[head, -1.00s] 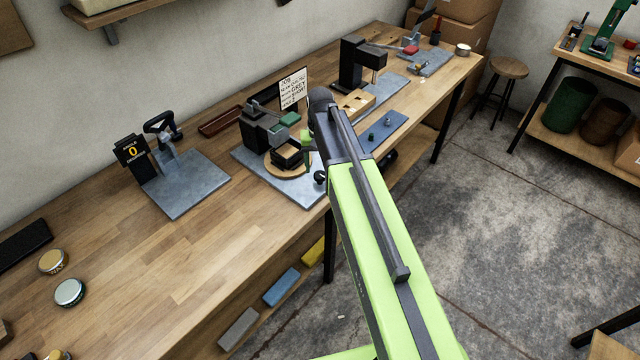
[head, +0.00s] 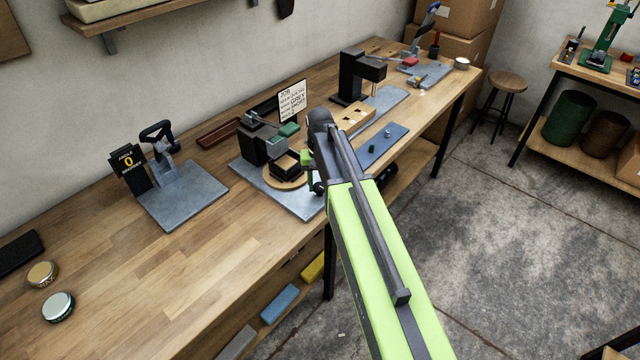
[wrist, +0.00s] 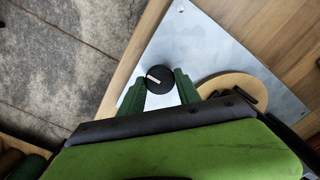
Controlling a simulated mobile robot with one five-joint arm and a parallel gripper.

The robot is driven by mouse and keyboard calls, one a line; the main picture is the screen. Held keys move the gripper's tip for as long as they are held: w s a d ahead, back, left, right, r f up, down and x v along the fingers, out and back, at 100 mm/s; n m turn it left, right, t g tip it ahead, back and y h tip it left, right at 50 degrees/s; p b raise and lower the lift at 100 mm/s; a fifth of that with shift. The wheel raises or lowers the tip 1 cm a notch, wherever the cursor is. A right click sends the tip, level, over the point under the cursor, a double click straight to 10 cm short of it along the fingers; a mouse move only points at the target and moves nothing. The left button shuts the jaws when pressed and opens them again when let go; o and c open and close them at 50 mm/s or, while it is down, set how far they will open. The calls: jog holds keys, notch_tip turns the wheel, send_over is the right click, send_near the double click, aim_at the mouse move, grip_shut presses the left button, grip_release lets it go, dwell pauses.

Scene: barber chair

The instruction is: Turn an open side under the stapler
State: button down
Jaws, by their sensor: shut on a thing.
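The stapler (head: 260,137), dark grey with a green pad (head: 289,130), stands on a grey plate (head: 236,168) on the bench. Beside it a round wooden turntable (head: 270,181) carries a black box-like piece (head: 285,165); which of its sides are open is too small to tell. In the wrist view, my gripper (wrist: 161,84) has its green fingers shut on a round black knob (wrist: 158,76) with a pale pointer line, at the plate's corner. The turntable (wrist: 225,85) also shows there, to the right of the fingers. My arm hides part of the plate in the head view.
A job card (head: 292,100) stands behind the stapler.

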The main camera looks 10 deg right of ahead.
jog(key=shift+n, duration=0.4)
jog(key=n, duration=1.3)
jog(key=shift+n, duration=1.9)
jog(key=c, duration=0.9)
grip_release()
